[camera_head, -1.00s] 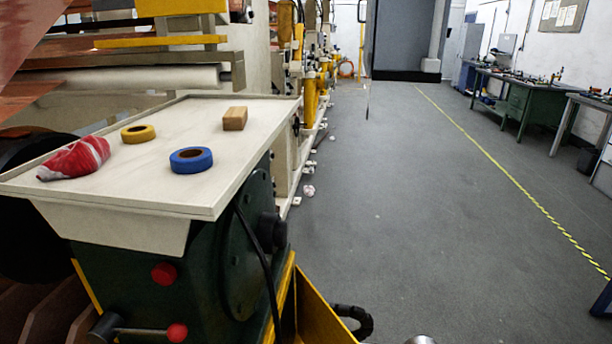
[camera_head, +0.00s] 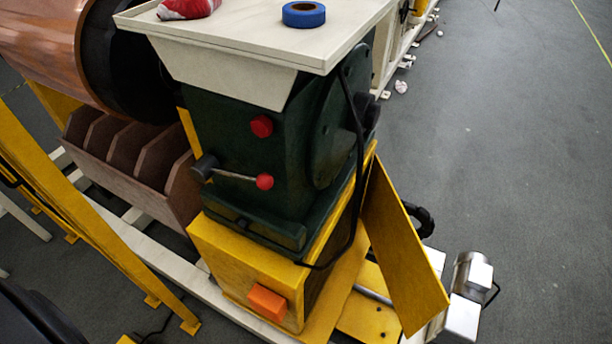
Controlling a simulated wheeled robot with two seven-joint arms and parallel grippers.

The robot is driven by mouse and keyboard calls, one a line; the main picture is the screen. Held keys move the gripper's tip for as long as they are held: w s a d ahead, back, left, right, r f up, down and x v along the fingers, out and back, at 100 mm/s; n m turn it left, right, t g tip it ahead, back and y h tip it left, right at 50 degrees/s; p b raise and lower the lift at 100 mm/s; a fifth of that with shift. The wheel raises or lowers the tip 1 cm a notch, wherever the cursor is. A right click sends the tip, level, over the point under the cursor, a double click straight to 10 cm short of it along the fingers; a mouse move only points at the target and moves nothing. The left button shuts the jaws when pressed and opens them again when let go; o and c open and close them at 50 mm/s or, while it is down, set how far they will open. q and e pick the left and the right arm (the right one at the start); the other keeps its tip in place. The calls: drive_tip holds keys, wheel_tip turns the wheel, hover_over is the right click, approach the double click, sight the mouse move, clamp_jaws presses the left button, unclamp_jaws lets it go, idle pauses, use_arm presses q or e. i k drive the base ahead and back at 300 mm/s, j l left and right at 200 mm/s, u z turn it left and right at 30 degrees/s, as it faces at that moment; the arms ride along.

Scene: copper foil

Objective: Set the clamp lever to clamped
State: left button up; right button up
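The clamp lever (camera_head: 235,176) is a thin metal rod with a red ball knob (camera_head: 265,181) at its right end. It comes out of a dark cylindrical hub (camera_head: 205,167) on the front of the green machine housing (camera_head: 240,145). The rod lies nearly level, sloping slightly down to the right. A second red knob (camera_head: 262,126) sits on the housing above it. I see no marking that shows which position is clamped. Neither of my grippers is in view.
A white tray (camera_head: 250,45) tops the housing, with blue tape (camera_head: 303,14) and a red-white cloth (camera_head: 187,8). A yellow base (camera_head: 235,262) with an orange block (camera_head: 268,303) is below. A yellow panel (camera_head: 400,245) leans at right. Grey floor (camera_head: 500,150) is clear at right.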

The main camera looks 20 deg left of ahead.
sight(205, 167)
drive_tip(key=u, duration=0.45)
drive_tip(key=j+u, duration=0.15)
drive_tip(key=u, duration=0.75)
drive_tip(key=i, duration=0.05)
